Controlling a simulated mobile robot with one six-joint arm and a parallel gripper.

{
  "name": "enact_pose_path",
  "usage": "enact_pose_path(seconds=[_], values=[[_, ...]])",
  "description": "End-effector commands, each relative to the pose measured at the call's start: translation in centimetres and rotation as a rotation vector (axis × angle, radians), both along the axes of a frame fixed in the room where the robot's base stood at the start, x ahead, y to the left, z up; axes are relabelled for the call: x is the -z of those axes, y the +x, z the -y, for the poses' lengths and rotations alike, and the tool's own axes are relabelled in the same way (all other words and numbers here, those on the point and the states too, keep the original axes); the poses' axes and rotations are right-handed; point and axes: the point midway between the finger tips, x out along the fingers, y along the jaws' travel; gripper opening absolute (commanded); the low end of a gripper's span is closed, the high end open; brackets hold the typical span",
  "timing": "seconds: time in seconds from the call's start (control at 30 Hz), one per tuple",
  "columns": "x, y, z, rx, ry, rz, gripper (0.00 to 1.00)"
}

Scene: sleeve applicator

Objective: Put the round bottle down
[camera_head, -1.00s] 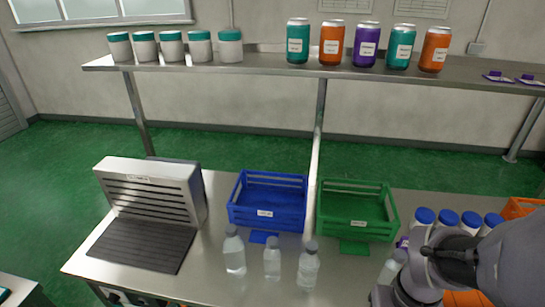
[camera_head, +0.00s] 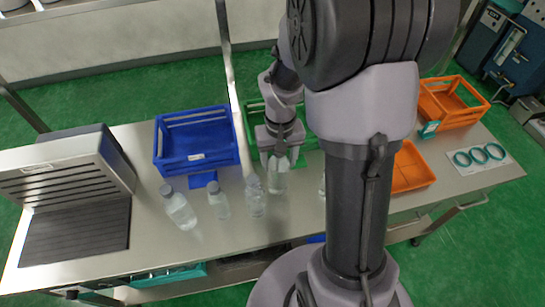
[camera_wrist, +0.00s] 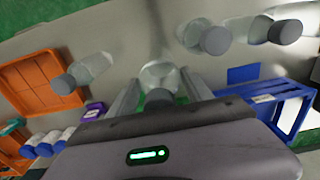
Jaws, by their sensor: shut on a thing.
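My gripper (camera_head: 280,158) is shut on a clear round bottle (camera_head: 278,180) with a grey cap. The bottle stands about upright at the bench, in front of the green crate (camera_head: 254,118). I cannot tell whether its base touches the bench top. In the wrist view the held bottle (camera_wrist: 160,76) is between the two fingers (camera_wrist: 160,92). Three other clear bottles stand in a row to its left: one close beside it (camera_head: 255,198), a middle one (camera_head: 219,202) and a far-left one (camera_head: 180,208). Another clear bottle (camera_wrist: 90,70) stands on the other side.
A blue crate (camera_head: 195,160) is left of the green one. A slotted grey unit with a dark mat (camera_head: 75,238) fills the bench's left end. Orange bins (camera_head: 410,170) are on the right. White bottles with blue caps (camera_wrist: 45,143) and a purple item (camera_wrist: 95,111) are near them.

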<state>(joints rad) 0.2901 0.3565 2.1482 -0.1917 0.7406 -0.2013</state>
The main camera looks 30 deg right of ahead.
Motion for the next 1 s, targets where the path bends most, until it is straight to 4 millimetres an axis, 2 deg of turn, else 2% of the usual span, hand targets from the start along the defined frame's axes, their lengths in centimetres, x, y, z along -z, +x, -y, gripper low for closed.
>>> enact_pose_path(seconds=[0.07, 0.2, 0.57, 0.6, 0.7, 1.0], values=[[0.5, 0.8, -0.1, -0.001, 0.0, 0.001, 0.0], [3.5, 0.7, -0.1, 0.001, 0.0, -0.001, 0.0], [3.9, 0.7, 0.0, 0.0, -0.001, 0.002, 0.0], [4.0, 0.7, 0.0, 0.0, 0.0, 0.001, 0.6], [3.9, 0.6, 0.0, 0.0, 0.0, 0.001, 0.8], [3.7, 0.6, 0.0, 0.0, 0.0, 0.001, 0.8]])
